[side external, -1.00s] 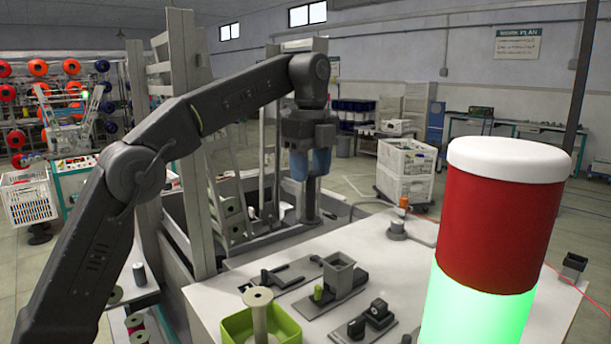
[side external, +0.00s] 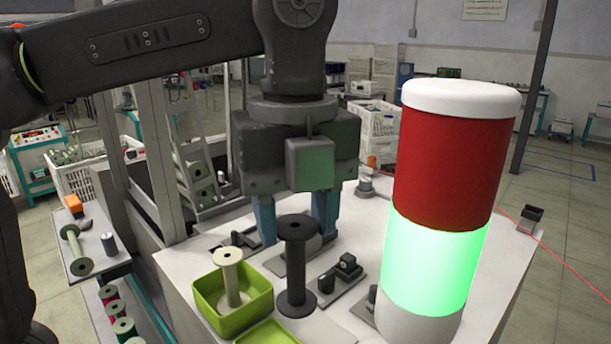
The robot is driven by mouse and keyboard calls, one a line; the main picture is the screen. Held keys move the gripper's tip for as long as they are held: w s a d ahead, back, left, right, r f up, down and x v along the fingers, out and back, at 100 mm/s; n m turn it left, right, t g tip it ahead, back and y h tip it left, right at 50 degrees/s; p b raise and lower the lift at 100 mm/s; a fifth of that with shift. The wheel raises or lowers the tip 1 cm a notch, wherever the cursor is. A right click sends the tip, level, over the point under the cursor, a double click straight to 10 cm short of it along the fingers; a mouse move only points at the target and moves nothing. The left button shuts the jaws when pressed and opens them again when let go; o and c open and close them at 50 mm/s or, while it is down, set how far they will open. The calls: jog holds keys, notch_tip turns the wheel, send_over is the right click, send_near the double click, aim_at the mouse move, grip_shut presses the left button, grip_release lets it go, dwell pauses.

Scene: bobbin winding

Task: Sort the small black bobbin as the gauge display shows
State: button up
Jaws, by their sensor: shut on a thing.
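The black bobbin (side external: 297,265) is upright, with a wide round flange at top and bottom. My gripper (side external: 295,232) points down with its blue fingers on either side of the bobbin's upper end and is shut on it. The bobbin is over the white table, right of the green tray; I cannot tell whether its lower flange touches the table. The green tray (side external: 205,290) holds a pale upright bobbin (side external: 231,280). A second green tray or lid (side external: 268,333) shows at the bottom edge. I cannot make out a readable gauge display.
A signal tower (side external: 440,215) stands large in the right foreground, its lower section glowing green below a red one. Small dark fixtures (side external: 345,268) sit on the white table (side external: 180,268) behind the bobbin.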

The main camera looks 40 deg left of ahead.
send_over(294, 305)
notch_tip(294, 305, down, 4)
jog(key=shift+f, duration=0.1)
jog(key=shift+w+f, duration=0.1)
jog(key=shift+f, duration=2.75)
jog(key=shift+f, duration=0.6)
jog(key=shift+f, duration=0.3)
jog(key=o, duration=0.8)
jog(key=shift+o, duration=0.2)
jog(key=shift+r, duration=3.45)
